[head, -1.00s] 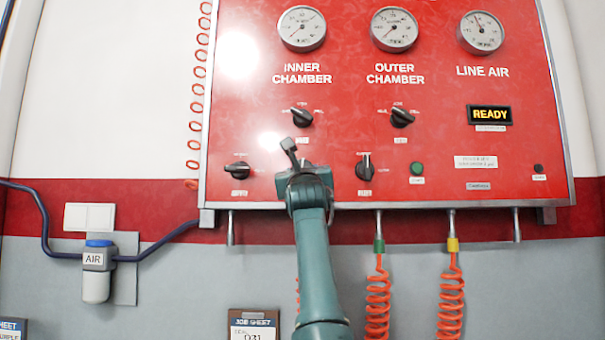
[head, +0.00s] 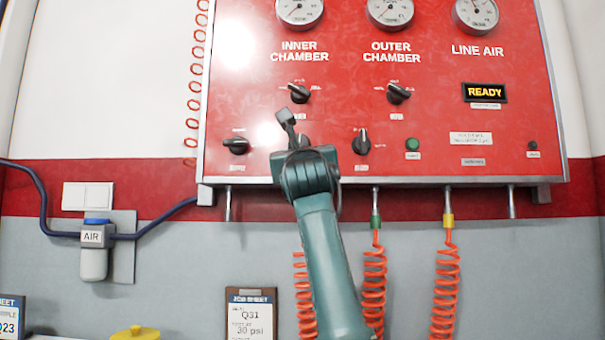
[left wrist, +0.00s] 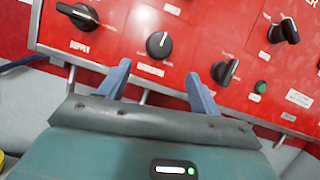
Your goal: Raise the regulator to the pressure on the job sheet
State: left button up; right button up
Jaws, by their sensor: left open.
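The regulator knob is a round black knob with a white mark (left wrist: 159,45), low on the red panel (head: 240,100). In the left wrist view my left gripper (left wrist: 158,70) is open, its two blue fingers apart below the knob, one toward each side, with nothing between them. In the head view my left gripper (head: 286,122) covers most of this knob. The job sheet (head: 250,312) hangs below the panel and reads Q31 and 30 psi. Gauges for inner chamber (head: 299,10), outer chamber (head: 390,10) and line air (head: 476,13) are cut by the top edge.
The supply knob (left wrist: 77,15) is left of the regulator; another lever knob (left wrist: 226,70) is close on the right. A green button (head: 412,144) and a READY display (head: 485,92) are farther right. Orange coiled hoses (head: 445,275) hang below. A yellow object (head: 135,333) shows at the bottom.

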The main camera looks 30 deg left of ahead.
pick_arm(q)
jog(key=shift+b+v, duration=0.4)
jog(key=shift+v, duration=1.45)
pick_arm(e)
jog(key=shift+w+f+m, duration=0.15)
jog(key=shift+f+m, duration=0.15)
